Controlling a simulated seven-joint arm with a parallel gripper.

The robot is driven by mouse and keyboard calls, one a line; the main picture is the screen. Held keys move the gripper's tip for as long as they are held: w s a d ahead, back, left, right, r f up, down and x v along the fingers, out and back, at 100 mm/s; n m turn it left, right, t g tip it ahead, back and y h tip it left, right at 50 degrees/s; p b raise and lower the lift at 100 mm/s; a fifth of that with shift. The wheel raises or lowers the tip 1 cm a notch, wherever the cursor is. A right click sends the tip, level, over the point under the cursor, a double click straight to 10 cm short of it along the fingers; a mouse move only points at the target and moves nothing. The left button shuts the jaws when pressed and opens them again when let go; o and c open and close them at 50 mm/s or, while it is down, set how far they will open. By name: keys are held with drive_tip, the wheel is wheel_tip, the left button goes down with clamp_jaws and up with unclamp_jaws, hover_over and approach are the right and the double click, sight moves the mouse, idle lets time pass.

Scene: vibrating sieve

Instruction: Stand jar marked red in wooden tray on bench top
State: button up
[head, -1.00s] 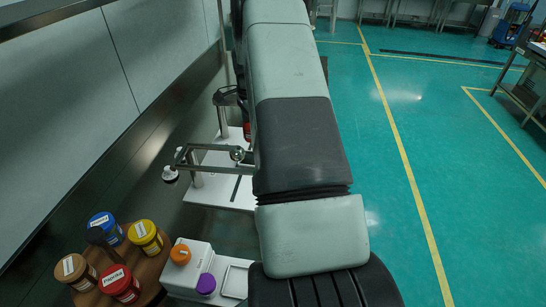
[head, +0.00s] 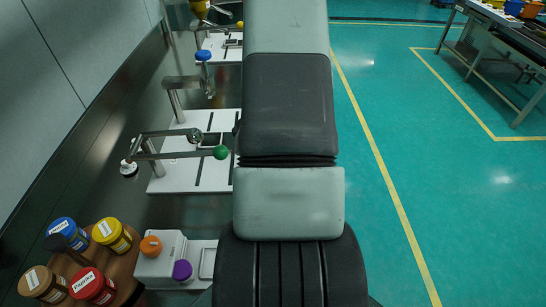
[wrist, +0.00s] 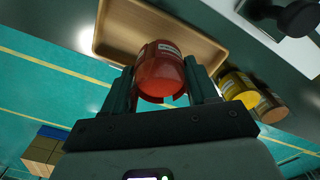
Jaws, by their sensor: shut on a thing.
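My gripper (wrist: 160,66) is shut on a red jar (wrist: 160,74) in the wrist view, with a dark finger on each side of it. A pale label shows on the jar. The wooden tray (wrist: 97,33) is a shallow, light-brown, rimmed tray behind the jar in that view, and the part of it in sight looks empty. The jar covers part of the tray, and I cannot tell whether the two touch. My gripper, the held jar and that tray are not seen in the head view, where my arm fills the middle.
A yellow jar (wrist: 237,86) and a brown jar (wrist: 269,106) stand close by the right finger. In the head view, several jars, including a red-lidded one (head: 92,286), stand on a round wooden stand at lower left. White fixtures with metal arms (head: 190,150) line the left bench.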

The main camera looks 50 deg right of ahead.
drive_tip(key=shift+f, duration=2.15)
drive_tip(key=o, duration=1.1)
drive_tip(key=shift+f, duration=0.1)
drive_tip(key=shift+o, duration=0.2)
wheel_tip(320, 180, up, 12)
